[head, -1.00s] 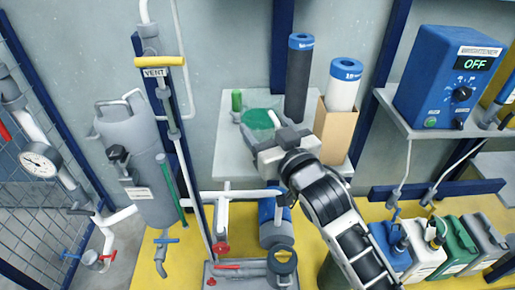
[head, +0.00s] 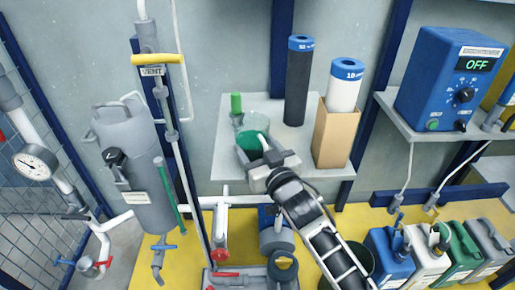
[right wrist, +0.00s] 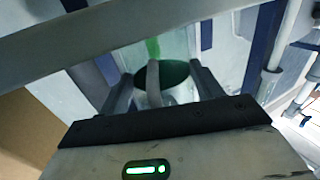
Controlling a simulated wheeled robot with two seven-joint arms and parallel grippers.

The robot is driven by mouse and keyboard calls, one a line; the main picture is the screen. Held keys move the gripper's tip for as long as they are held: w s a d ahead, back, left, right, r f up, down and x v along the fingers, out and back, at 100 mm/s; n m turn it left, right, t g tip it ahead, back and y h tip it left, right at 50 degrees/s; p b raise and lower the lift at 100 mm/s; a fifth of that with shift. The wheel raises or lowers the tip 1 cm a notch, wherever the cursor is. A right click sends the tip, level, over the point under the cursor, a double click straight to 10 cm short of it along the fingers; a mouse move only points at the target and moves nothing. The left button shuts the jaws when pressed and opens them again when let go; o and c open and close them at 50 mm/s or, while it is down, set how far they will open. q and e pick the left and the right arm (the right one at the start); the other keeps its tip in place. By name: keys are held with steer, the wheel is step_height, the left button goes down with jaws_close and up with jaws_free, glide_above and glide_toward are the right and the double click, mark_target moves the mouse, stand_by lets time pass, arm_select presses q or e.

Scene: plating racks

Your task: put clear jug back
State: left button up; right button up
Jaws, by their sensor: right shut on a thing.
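The clear jug (head: 247,145) has a dark green inside and a pale handle. It is at the front part of the grey wall shelf (head: 232,172) in the head view. I cannot tell whether its base touches the shelf. My right gripper (head: 266,160) is shut on its handle from the front. In the right wrist view the handle (right wrist: 153,84) stands between the two fingers, with the jug's green opening (right wrist: 176,73) behind it. My left gripper is not in view.
Behind the jug are a pale green round patch (head: 258,121) and a green upright cylinder (head: 236,104). A black tube (head: 298,85) and a cardboard box (head: 335,135) with a white roll (head: 345,85) stand to the right. A vertical pipe (head: 171,125) runs on the left.

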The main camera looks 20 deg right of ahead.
steer(key=o, duration=1)
steer(key=shift+f, duration=0.15)
steer(key=shift+s+r, duration=0.15)
steer(key=shift+r, duration=0.05)
steer(key=s+d, duration=0.1)
steer(key=s, duration=1)
arm_select(q)
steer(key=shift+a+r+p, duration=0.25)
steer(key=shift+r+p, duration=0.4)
steer(key=shift+p, duration=1.55)
arm_select(e)
steer(key=s+a+f+g+y, duration=0.1)
steer(key=s+a+f+g, duration=0.3)
steer(key=s+f+g, duration=0.3)
steer(key=shift+s+f+n, duration=0.4)
steer(key=shift+s+f, duration=1.5)
steer(key=shift+s, duration=0.9)
